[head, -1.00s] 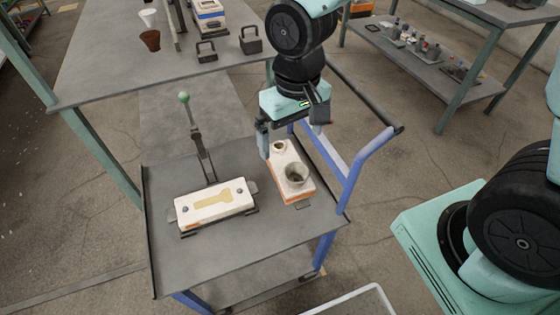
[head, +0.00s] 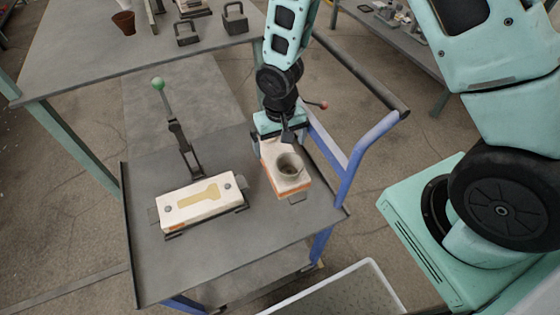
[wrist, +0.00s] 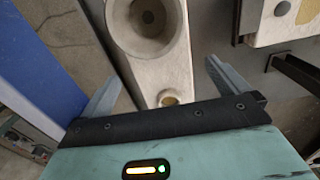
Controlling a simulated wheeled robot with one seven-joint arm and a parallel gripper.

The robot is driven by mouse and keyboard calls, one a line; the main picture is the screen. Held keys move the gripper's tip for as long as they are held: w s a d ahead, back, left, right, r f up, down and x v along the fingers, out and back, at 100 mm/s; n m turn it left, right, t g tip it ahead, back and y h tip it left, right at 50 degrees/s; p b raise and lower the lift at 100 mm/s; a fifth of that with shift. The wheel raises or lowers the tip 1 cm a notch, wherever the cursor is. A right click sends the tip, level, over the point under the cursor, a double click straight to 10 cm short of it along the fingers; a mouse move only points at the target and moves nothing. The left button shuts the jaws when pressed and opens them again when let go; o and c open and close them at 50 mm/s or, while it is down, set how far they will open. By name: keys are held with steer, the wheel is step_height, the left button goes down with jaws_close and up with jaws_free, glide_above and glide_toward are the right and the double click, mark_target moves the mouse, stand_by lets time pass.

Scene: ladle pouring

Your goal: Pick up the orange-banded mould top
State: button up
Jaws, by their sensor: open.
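The orange-banded mould top (head: 290,181) is a cream block with an orange stripe low on its side. It stands on the right part of the cart top, with a grey pouring cup (head: 289,164) on it. In the wrist view the block (wrist: 172,62) lies between my spread fingers, with the cup above and a small hole near the gripper edge. My gripper (wrist: 163,72) is open, with a gap visible on both sides of the block. In the head view my gripper (head: 283,136) is over the block's far end and hides it.
To the left on the cart (head: 150,275) lies a cream mould half (head: 200,207) with a tan key-shaped recess, beside a green-knobbed lever (head: 158,84). The cart's blue handle (head: 352,165) stands close on the right. A workbench (head: 80,50) is behind.

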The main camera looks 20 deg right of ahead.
steer(key=shift+f+b, duration=0.3)
steer(key=shift+f, duration=2.9)
steer(key=shift+r, duration=0.1)
steer(key=c, duration=1.7)
step_height(320, 180, up, 18)
steer(key=shift+p, duration=0.9)
